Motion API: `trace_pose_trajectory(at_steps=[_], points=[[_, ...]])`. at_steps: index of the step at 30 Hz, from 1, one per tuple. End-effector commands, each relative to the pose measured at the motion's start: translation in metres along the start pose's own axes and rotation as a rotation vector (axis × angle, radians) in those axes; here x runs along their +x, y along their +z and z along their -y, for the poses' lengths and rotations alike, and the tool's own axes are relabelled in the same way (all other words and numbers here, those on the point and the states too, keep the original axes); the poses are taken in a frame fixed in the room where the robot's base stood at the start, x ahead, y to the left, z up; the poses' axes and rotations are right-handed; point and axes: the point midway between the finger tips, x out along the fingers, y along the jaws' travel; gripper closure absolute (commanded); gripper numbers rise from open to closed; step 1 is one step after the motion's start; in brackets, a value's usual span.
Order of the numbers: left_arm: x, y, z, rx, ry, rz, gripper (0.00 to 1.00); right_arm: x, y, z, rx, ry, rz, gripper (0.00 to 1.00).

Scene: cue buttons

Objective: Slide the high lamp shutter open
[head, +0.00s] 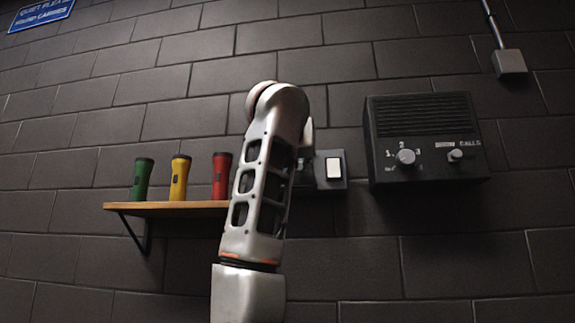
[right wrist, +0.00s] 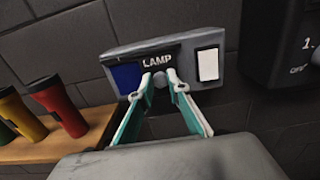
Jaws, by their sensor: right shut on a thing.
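The lamp panel (right wrist: 205,45) is a grey box on the wall in the right wrist view. A dark shutter plate marked LAMP (right wrist: 157,62) sits in its middle, with a blue patch (right wrist: 127,77) showing at its left and a white square (right wrist: 208,65) at its right. My right gripper (right wrist: 163,82) is shut on the small grey shutter knob below the lettering. In the head view my right arm hides most of the panel; its right end with the white square (head: 333,167) shows. My left gripper is in neither view.
A wooden shelf (head: 165,206) left of my arm holds a green torch (head: 142,179), a yellow torch (head: 180,177) and a red torch (head: 221,175). A dark speaker box (head: 425,138) with dials is close on the panel's right. A conduit box (head: 509,63) is higher up.

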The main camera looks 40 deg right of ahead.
Motion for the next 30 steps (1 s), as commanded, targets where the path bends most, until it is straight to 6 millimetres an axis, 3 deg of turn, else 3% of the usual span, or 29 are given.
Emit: trace_pose_trajectory(at_steps=[5, 6, 7, 8, 20, 30], points=[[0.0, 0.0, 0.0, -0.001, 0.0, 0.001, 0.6, 0.002, 0.0, 0.004, 0.001, -0.01, -0.001, 1.0], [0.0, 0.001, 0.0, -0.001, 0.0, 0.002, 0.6, 0.002, 0.0, 0.004, 0.001, -0.01, -0.001, 0.76], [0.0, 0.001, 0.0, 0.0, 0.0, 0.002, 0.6, 0.002, 0.0, 0.004, 0.001, -0.01, -0.001, 0.68], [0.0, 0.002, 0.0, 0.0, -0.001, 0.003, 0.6, 0.002, 0.0, 0.004, 0.002, -0.009, -0.001, 0.67], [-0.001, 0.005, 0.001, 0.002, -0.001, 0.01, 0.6, -0.005, 0.0, 0.001, 0.001, -0.003, 0.0, 0.67], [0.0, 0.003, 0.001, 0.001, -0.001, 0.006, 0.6, -0.055, 0.0, 0.002, 0.003, -0.003, 0.0, 0.67]])
